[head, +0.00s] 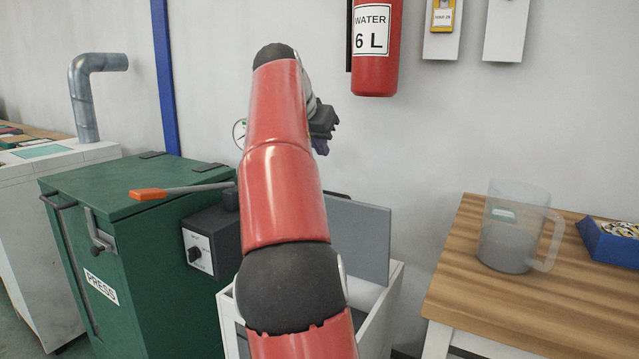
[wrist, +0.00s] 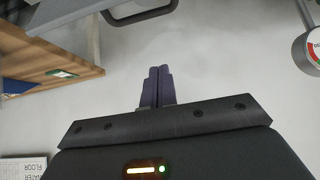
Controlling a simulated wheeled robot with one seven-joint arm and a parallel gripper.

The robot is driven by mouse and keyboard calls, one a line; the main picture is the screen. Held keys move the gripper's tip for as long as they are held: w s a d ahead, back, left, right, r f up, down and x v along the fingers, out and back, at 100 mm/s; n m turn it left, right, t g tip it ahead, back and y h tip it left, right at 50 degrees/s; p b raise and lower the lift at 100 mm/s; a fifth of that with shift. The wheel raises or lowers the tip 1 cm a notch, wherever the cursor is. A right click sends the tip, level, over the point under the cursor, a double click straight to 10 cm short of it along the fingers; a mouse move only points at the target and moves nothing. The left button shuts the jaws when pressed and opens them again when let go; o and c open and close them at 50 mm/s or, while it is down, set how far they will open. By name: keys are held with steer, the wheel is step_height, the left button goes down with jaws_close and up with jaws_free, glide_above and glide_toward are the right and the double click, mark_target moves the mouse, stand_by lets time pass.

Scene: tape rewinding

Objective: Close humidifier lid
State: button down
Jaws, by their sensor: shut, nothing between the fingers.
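The humidifier is a white open-topped box (head: 378,322) standing between the green press and the wooden table, partly hidden behind my arm. Its grey lid (head: 362,240) stands upright at the back, so it is open. In the wrist view a grey panel edge (wrist: 62,12) with a dark bar handle (wrist: 140,14) shows at the top; it looks like the lid. My gripper (head: 321,146) is above and behind the lid in the head view, near the wall, mostly hidden by my arm. In the wrist view its fingers (wrist: 158,84) are together and empty, apart from the panel.
The green press (head: 140,270) with an orange-handled lever (head: 150,194) stands left. A red extinguisher (head: 376,50) hangs on the wall near my gripper. The wooden table (head: 465,290) at right holds a clear jug (head: 510,235) and a blue tray (head: 605,246).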

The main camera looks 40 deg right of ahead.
steer(key=x, duration=1)
steer(key=shift+s+a+f, duration=0.25)
steer(key=shift+a, duration=0.35)
steer(key=shift+s+a+f, duration=0.2)
steer(key=shift+a+f, duration=0.1)
steer(key=shift+a, duration=0.3)
steer(key=shift+s+a+f, duration=0.25)
steer(key=shift+a, duration=0.3)
